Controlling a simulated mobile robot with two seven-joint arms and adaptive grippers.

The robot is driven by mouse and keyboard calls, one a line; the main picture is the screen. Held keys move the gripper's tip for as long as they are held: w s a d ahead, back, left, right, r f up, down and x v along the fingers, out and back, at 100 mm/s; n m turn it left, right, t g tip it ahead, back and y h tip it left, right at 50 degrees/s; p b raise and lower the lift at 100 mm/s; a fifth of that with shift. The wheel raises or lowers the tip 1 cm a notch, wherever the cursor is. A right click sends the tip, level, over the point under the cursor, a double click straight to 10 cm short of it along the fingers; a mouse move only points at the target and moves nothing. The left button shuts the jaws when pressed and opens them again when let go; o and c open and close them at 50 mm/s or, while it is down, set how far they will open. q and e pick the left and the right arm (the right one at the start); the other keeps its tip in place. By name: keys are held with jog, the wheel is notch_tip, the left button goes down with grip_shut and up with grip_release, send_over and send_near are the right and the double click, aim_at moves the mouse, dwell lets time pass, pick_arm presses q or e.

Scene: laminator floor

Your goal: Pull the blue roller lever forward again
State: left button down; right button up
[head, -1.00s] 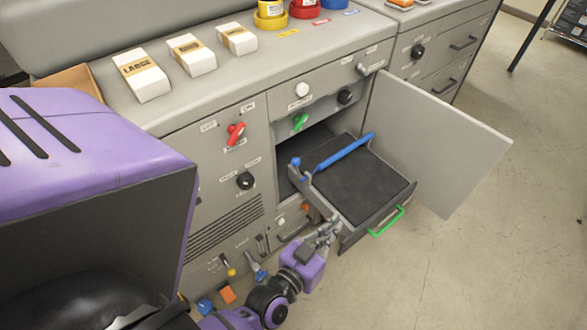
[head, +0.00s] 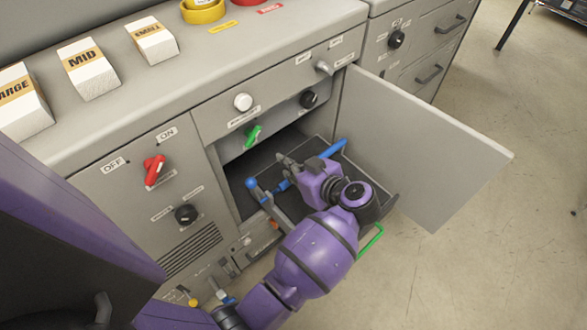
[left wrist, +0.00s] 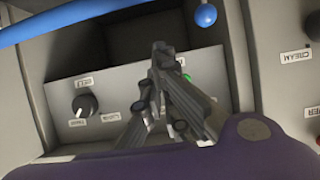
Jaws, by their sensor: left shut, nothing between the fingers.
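The blue roller (head: 335,148) crosses the pulled-out tray in the lower opening of the grey machine; my arm hides its middle. Its lever ends in a blue ball knob (head: 251,183) at the tray's left side. My left gripper (head: 282,160) is shut and empty over the tray, to the right of the knob and apart from it. In the left wrist view the gripper (left wrist: 161,48) points into the opening, with the blue roller (left wrist: 60,22) at upper left and the knob (left wrist: 206,15) at upper right. My right gripper is not in view.
An open grey door (head: 425,145) stands right of the tray. A green handle (head: 371,241) is at the tray's front. Above are a green switch (head: 253,136) and a black dial (head: 309,99); a red switch (head: 153,169) is left. Floor is clear at right.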

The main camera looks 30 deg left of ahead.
aim_at(286, 182)
pick_arm(q)
jog(key=f, duration=0.1)
jog(key=a+f, duration=0.1)
jog(key=f, duration=0.1)
jog(key=w+a+f, duration=0.1)
jog(key=f, duration=0.1)
jog(key=shift+w+a+f, duration=0.1)
jog(key=shift+a+f, duration=0.15)
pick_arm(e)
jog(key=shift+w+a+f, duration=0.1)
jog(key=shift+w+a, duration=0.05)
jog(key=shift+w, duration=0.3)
pick_arm(q)
jog(key=shift+d+f+b, duration=0.1)
jog(key=shift+b, duration=0.2)
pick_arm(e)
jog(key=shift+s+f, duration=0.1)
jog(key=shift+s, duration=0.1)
pick_arm(q)
jog(key=shift+y, duration=0.3)
jog(key=shift+s+d, duration=0.2)
jog(key=shift+d, duration=0.05)
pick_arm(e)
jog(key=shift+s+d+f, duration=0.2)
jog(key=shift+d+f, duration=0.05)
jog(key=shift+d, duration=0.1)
